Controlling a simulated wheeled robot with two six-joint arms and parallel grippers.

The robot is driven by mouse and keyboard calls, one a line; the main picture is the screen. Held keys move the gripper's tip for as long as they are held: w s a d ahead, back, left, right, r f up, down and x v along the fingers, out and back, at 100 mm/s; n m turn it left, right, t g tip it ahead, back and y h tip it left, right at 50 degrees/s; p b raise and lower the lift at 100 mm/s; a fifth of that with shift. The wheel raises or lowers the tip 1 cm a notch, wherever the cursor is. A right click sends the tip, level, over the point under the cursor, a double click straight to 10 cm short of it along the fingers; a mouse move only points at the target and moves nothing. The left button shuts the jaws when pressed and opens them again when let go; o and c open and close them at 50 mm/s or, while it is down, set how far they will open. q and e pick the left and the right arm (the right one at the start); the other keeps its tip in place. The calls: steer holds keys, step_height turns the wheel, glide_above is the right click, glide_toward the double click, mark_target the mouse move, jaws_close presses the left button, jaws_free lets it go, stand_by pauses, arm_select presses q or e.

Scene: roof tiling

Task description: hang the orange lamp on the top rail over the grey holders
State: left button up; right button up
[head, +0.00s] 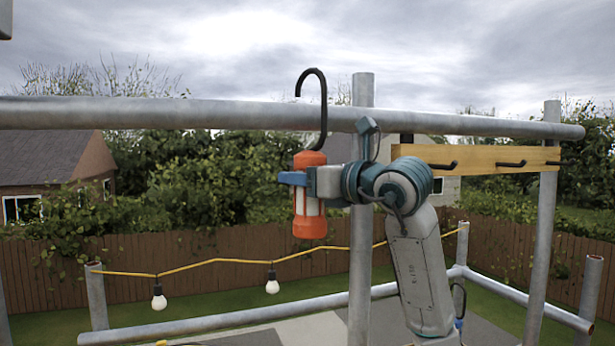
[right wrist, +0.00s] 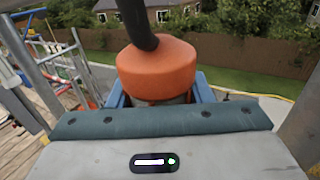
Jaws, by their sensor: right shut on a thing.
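The orange lamp (head: 309,228) hangs upright in my right gripper (head: 296,180), which is shut around its middle. The lamp's orange cap (right wrist: 157,68) also shows in the right wrist view, between the blue fingers. Its black hook (head: 323,110) rises from the cap and curves to the left. The hook's shank crosses in front of the grey top rail (head: 200,113). Its short end meets the rail's upper edge; I cannot tell whether it stops there or goes behind. I cannot make out the grey holders. My left gripper is not in view.
A grey upright post (head: 362,260) stands just right of the lamp. A wooden board with black hooks (head: 500,158) is at the right under the rail. A yellow cord with bulbs (head: 272,284) hangs lower behind. The rail's left stretch is clear.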

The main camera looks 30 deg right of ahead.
mark_target(301, 201)
steer(key=shift+w+r, duration=0.1)
steer(key=shift+w, duration=0.25)
steer(key=shift+w+d+f, duration=0.1)
steer(key=shift+w+f, duration=0.1)
steer(key=shift+f, duration=0.1)
steer(key=shift+f+b, duration=1.8)
steer(key=shift+f, duration=0.25)
steer(key=o, duration=1.5)
steer(key=shift+s, duration=0.1)
